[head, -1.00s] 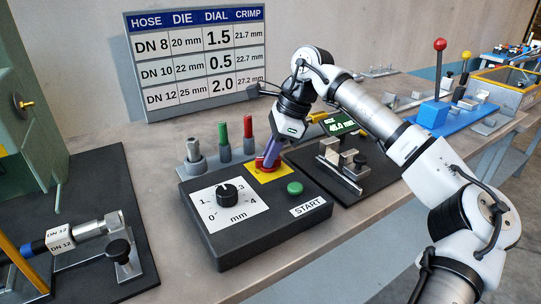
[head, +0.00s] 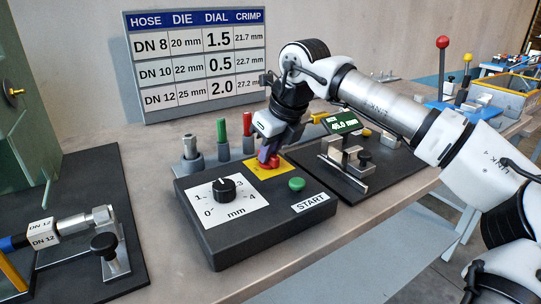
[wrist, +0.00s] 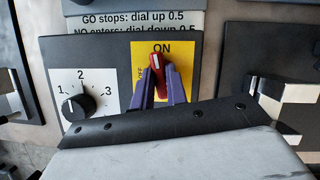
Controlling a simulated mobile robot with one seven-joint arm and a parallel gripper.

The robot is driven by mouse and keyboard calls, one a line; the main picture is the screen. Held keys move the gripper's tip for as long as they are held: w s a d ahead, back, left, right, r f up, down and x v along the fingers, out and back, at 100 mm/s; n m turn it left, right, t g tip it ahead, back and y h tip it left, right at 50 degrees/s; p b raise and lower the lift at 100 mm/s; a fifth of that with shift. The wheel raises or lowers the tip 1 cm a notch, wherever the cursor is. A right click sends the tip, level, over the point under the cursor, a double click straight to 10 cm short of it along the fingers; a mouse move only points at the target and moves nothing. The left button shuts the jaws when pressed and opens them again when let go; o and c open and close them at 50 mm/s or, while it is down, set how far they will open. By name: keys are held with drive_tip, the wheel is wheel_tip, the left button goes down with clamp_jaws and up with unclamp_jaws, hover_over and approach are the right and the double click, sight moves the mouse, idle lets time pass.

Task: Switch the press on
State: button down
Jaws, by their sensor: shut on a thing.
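The press's control box (head: 270,222) is dark grey and stands on the bench. On its yellow plate (wrist: 187,52) is a red rotary switch (wrist: 157,66), also visible in the head view (head: 264,167). The plate reads ON at the top and OFF at the left. The switch's white mark points up towards ON, tilted slightly left. My gripper (wrist: 159,85) has its purple fingers shut on the red switch, one on each side. In the head view my gripper (head: 268,157) reaches down onto the switch and partly hides it.
The box also has a black dial (head: 224,188) and a green START button (head: 296,184). Pegs in grey holders stand behind it, including a red peg (head: 247,126). A fixture with a green display (head: 343,123) is at right. A hose in a clamp (head: 70,227) is at left.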

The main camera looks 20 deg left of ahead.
drive_tip(key=shift+m+t+h+b, duration=0.4)
drive_tip(key=shift+m+b, duration=0.15)
drive_tip(key=shift+m, duration=0.55)
drive_tip(key=c, duration=1.4)
unclamp_jaws()
drive_tip(key=shift+s, duration=0.1)
drive_tip(key=v, duration=1.3)
drive_tip(key=shift+d+r+p, duration=0.15)
drive_tip(key=shift+r+p, duration=0.15)
drive_tip(key=shift+p, duration=0.1)
drive_tip(key=shift+s, duration=0.1)
